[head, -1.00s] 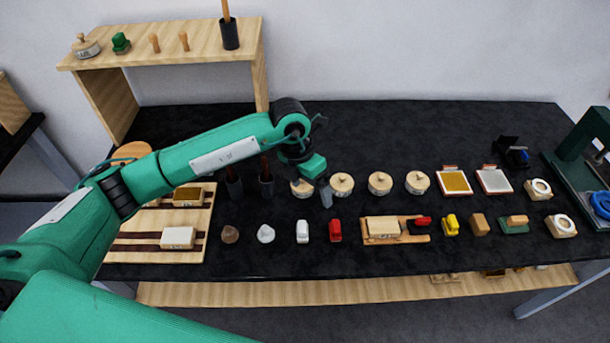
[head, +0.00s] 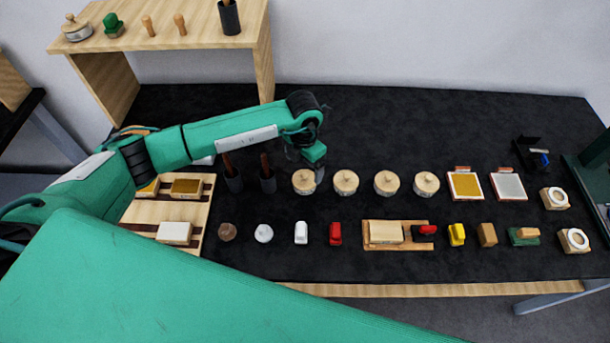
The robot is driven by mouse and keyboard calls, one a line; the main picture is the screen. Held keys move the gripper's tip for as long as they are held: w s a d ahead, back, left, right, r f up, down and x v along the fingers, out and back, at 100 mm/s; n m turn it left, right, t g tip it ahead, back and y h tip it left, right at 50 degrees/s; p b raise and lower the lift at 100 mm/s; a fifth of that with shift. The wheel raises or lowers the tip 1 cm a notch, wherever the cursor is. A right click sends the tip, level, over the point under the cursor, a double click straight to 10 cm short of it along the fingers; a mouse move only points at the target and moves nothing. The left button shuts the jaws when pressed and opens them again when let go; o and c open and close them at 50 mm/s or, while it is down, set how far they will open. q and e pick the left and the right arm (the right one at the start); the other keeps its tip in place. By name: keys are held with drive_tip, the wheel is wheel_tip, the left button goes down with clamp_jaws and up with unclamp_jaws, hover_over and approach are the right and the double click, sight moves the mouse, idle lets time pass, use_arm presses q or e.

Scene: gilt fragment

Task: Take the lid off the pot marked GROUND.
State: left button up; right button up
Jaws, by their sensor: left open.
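Several round pots with pale wooden knobbed lids stand in a row on the black worktop: the leftmost pot (head: 304,182), a second pot (head: 345,182), a third pot (head: 386,183) and the rightmost pot (head: 426,184). All have their lids on. Their markings are too small to read, so I cannot tell which is GROUND. My right gripper is out of view.
Two dark holders (head: 233,181) with wooden handles stand left of the pots. Framed pads (head: 465,185) lie to the right. The worktop behind the pots (head: 420,125) is clear.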

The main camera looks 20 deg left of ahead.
sight(305, 174)
use_arm(q)
drive_tip(key=shift+f+p, duration=0.75)
drive_tip(key=shift+p, duration=0.05)
wheel_tip(305, 174, down, 3)
drive_tip(key=shift+w+f+p, duration=0.15)
drive_tip(key=shift+p, duration=0.7)
drive_tip(key=shift+f, duration=0.4)
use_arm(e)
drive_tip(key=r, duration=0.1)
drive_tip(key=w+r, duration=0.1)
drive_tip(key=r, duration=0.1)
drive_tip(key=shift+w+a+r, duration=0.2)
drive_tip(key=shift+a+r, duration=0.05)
use_arm(q)
drive_tip(key=c, duration=1.1)
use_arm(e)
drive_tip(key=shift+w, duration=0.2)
